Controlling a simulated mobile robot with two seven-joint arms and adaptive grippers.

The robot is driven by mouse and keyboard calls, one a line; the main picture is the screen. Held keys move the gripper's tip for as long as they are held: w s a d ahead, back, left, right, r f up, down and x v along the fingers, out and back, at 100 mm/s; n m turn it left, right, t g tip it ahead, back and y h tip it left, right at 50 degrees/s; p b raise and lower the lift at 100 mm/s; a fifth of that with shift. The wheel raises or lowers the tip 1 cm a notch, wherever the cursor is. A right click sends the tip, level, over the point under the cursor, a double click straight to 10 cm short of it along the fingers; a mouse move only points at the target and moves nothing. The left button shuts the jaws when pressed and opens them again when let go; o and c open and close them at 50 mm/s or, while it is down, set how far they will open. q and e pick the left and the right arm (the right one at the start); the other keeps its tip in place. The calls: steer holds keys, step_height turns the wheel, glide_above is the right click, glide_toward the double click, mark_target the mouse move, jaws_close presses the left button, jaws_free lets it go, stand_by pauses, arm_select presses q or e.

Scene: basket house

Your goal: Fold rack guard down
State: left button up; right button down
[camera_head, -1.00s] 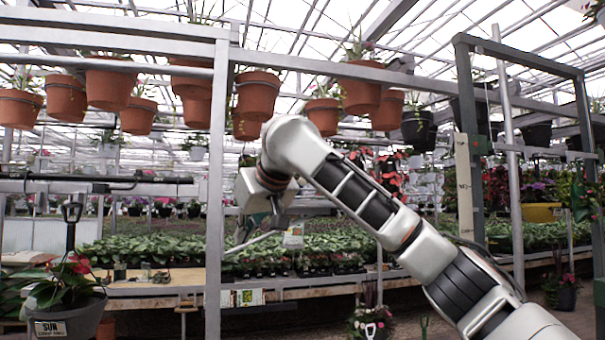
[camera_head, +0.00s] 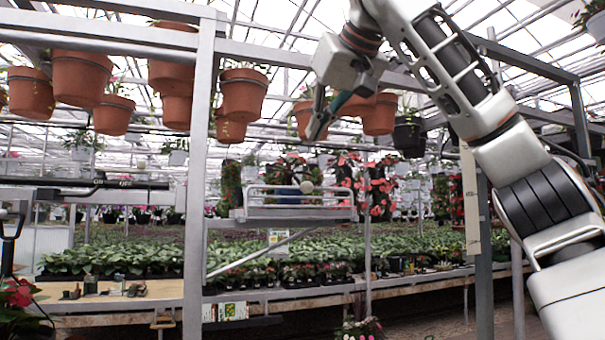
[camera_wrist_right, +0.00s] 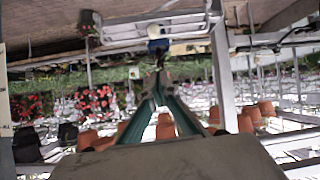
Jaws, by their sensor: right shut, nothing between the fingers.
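The rack is a small metal shelf (camera_head: 295,213) fixed to the grey post and braced by a diagonal strut. Its guard (camera_head: 275,188), a light metal rail frame, stands above the shelf's front edge. A pale round knob (camera_head: 306,187) shows at the guard's middle. My right gripper (camera_head: 317,132) is shut and empty, pointing down above the knob and apart from it. In the right wrist view, which is upside down, the closed green-sided fingers (camera_wrist_right: 157,80) point toward the knob (camera_wrist_right: 153,31) and guard (camera_wrist_right: 185,18). My left gripper is out of view.
A grey upright post (camera_head: 198,180) stands left of the rack. Terracotta pots (camera_head: 243,92) hang from the overhead beam, some right behind my right gripper. A blue pot (camera_head: 287,196) sits behind the guard. Plant benches (camera_head: 130,300) stretch below and behind.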

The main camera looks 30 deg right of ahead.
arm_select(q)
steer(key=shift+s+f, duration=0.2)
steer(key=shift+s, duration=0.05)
arm_select(e)
steer(key=p+x, duration=0.2)
steer(key=x, duration=0.7)
steer(key=shift+w+f, duration=0.1)
steer(key=shift+w, duration=0.1)
steer(key=shift+s+f, duration=0.25)
steer(key=shift+f, duration=0.5)
steer(key=shift+s+f, duration=0.35)
steer(key=shift+s, duration=0.5)
steer(key=shift+s+f, duration=0.15)
steer(key=shift+s, duration=0.05)
steer(key=shift+f+p, duration=0.2)
steer(key=shift+p, duration=0.1)
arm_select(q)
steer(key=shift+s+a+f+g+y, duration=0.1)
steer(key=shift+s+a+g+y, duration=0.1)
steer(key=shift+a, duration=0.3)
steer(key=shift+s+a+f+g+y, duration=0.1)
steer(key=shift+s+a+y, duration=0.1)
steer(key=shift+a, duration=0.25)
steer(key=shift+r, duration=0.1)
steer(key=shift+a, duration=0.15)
